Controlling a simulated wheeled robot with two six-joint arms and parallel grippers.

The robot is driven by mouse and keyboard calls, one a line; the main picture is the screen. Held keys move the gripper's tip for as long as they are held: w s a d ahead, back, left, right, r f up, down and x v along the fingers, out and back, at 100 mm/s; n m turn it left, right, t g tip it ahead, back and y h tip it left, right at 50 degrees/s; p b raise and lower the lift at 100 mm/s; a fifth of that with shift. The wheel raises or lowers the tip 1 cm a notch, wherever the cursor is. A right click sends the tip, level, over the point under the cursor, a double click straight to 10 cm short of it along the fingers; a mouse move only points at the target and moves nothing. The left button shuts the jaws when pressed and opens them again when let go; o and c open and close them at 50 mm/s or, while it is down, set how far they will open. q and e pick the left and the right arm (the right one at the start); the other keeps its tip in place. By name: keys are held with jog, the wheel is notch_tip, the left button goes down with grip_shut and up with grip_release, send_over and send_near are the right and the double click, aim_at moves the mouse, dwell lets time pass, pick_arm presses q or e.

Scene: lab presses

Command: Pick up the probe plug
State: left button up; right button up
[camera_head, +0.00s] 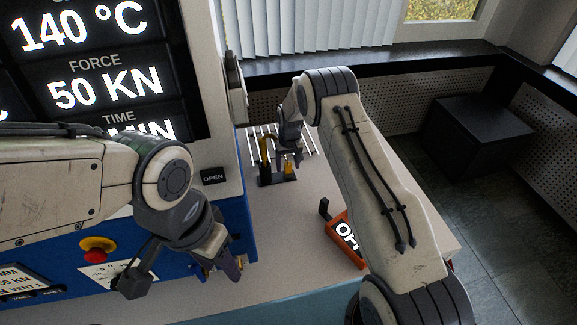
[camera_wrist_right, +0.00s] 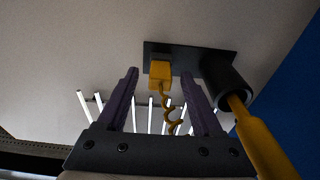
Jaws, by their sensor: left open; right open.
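The yellow probe plug (camera_wrist_right: 160,73) sits on a dark base plate (camera_wrist_right: 190,57) in the right wrist view, with a coiled yellow cord running from it. My right gripper (camera_wrist_right: 160,76) is open, its two purple fingers pointing at the plug, one on each side of it in the picture. I cannot tell whether they touch it. In the head view the plug (camera_head: 288,166) shows small below the right gripper (camera_head: 291,150). My left gripper (camera_head: 221,267) hangs empty before the blue press front.
A yellow-handled probe (camera_wrist_right: 258,135) stands in a black tube holder (camera_wrist_right: 224,82) beside the plug. A rack of white rods (camera_head: 310,140) lies behind. An orange sign (camera_head: 343,240) stands on the bench, near my right arm. The press (camera_head: 240,190) is on the left.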

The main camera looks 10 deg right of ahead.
jog(key=shift+f, duration=0.15)
jog(key=shift+c, duration=0.3)
grip_shut()
